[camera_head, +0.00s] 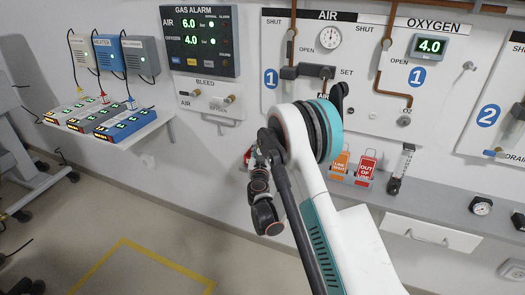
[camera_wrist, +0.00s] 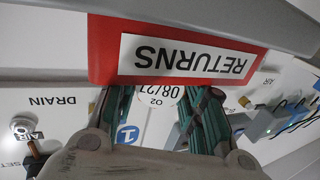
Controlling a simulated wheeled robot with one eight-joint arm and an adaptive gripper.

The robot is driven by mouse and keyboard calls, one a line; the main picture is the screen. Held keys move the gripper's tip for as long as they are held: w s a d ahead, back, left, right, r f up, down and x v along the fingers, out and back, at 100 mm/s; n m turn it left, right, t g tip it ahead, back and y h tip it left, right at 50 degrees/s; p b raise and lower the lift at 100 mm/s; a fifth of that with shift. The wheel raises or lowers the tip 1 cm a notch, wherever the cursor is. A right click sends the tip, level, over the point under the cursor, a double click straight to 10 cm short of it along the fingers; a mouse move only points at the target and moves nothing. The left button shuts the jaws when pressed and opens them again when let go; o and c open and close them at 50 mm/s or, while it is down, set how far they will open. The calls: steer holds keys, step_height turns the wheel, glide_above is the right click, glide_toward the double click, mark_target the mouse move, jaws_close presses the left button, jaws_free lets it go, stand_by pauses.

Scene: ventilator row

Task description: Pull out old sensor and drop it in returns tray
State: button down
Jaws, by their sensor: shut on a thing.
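In the wrist view, which is upside down, my gripper (camera_wrist: 160,98) is shut on the old sensor (camera_wrist: 162,94). The sensor's end shows as a white disc marked O2 08/21 between the green-and-dark fingers; the rest of it is hidden. The red returns tray (camera_wrist: 102,52), with a white RETURNS label, spans the top of this view. The disc meets the tray's edge in the picture; I cannot tell whether they touch.
In the head view, a shelf (camera_head: 455,212) runs along the right wall with orange (camera_head: 340,162) and red (camera_head: 366,166) tags and a flowmeter (camera_head: 401,165). A white drawer (camera_head: 430,232) is below. A left shelf (camera_head: 150,128) holds several chargers. Floor at lower left is clear.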

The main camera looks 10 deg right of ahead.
steer(key=c, duration=0.9)
jaws_free()
steer(key=shift+d+f, duration=0.1)
steer(key=shift+c, duration=0.2)
steer(key=shift+w+r, duration=0.1)
steer(key=shift+r, duration=0.45)
step_height(320, 180, up, 9)
steer(key=shift+r, duration=0.1)
